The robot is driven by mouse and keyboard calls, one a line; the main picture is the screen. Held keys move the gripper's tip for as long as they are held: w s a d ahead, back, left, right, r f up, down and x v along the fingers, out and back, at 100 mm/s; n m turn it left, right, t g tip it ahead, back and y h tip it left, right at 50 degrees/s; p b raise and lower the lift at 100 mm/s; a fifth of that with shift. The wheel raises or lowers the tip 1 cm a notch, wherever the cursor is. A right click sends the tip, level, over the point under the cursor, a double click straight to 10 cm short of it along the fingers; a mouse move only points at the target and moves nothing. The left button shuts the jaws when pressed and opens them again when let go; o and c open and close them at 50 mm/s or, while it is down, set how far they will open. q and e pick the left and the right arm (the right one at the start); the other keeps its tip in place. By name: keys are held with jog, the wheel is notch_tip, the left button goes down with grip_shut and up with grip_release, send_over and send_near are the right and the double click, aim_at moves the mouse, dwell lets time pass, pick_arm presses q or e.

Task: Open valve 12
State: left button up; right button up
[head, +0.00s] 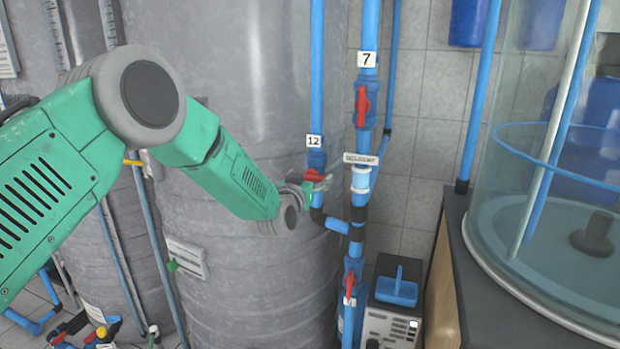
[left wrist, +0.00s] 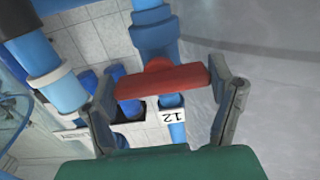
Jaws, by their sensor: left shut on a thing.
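Valve 12 has a red handle (head: 314,175) on a vertical blue pipe, just below the white label "12" (head: 314,141). The handle lies crosswise to its pipe. My left gripper (head: 318,186) is at this handle and shut on it. In the left wrist view the red handle (left wrist: 160,82) spans between the two fingers of the gripper (left wrist: 164,84), one at each end. The upside-down label "12" (left wrist: 172,116) shows behind it. My right gripper is not in view.
Valve 7's red handle (head: 362,106) is on the neighbouring pipe, roughly along it. Another red valve handle (head: 349,287) is lower down. A large grey tank (head: 245,85) stands behind my left arm. A clear cylindrical tank (head: 545,225) stands on a counter at right.

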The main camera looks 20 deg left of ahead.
pick_arm(q)
jog(key=shift+w+a+r, duration=0.1)
jog(key=shift+a+r, duration=0.15)
jog(key=shift+r, duration=0.05)
jog(key=shift+d+b, duration=0.2)
jog(key=shift+b, duration=0.1)
jog(key=shift+d+n+b, duration=0.1)
jog(key=shift+n+b, duration=0.4)
jog(key=shift+n, duration=0.3)
jog(key=n+b, duration=0.2)
jog(key=n, duration=0.1)
jog(key=shift+a+b, duration=0.3)
jog(key=shift+b, duration=0.1)
jog(key=n+b, duration=0.4)
jog(key=n, duration=0.1)
jog(key=n+b, duration=0.3)
jog(key=n, duration=0.1)
jog(key=shift+f+b, duration=0.1)
jog(key=shift+b, duration=0.25)
jog(key=shift+n+b, duration=1.65)
jog(key=shift+n, duration=0.55)
